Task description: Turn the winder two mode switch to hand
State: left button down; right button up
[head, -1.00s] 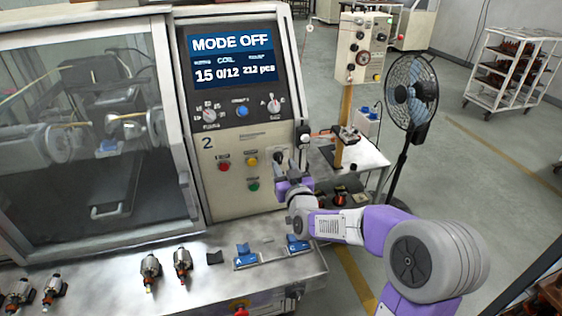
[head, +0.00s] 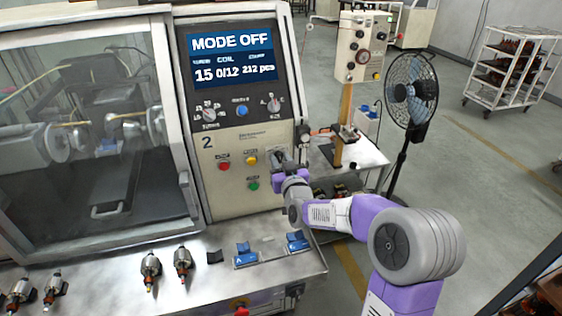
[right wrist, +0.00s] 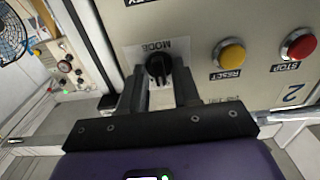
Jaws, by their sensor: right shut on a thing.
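Winder two (head: 237,140) is the machine with the "2" on its cream panel. Its screen (head: 232,57) reads MODE OFF. In the head view my right gripper (head: 278,158) is at the right edge of the panel and hides the knob. My left gripper is not in view.
Yellow reset (right wrist: 229,54) and red stop (right wrist: 298,46) buttons sit close to the fingers. A green button (head: 253,184) is lower on the panel. Armatures (head: 182,263) and blue holders (head: 245,256) stand on the ledge below. A fan (head: 411,92) stands to the right.

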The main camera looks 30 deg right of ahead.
jog(key=shift+n+b, duration=0.65)
jog(key=shift+n, duration=0.25)
jog(key=shift+a+n+b, duration=0.1)
jog(key=shift+n+b, duration=0.45)
jog(key=shift+n, duration=0.65)
jog(key=n, duration=0.4)
jog(key=shift+n+b, duration=0.3)
jog(key=shift+b, duration=0.05)
jog(key=o, duration=0.7)
jog(key=v, duration=0.7)
jog(key=shift+s+a, duration=0.15)
jog(key=shift+s, duration=0.15)
jog(key=shift+f, duration=0.1)
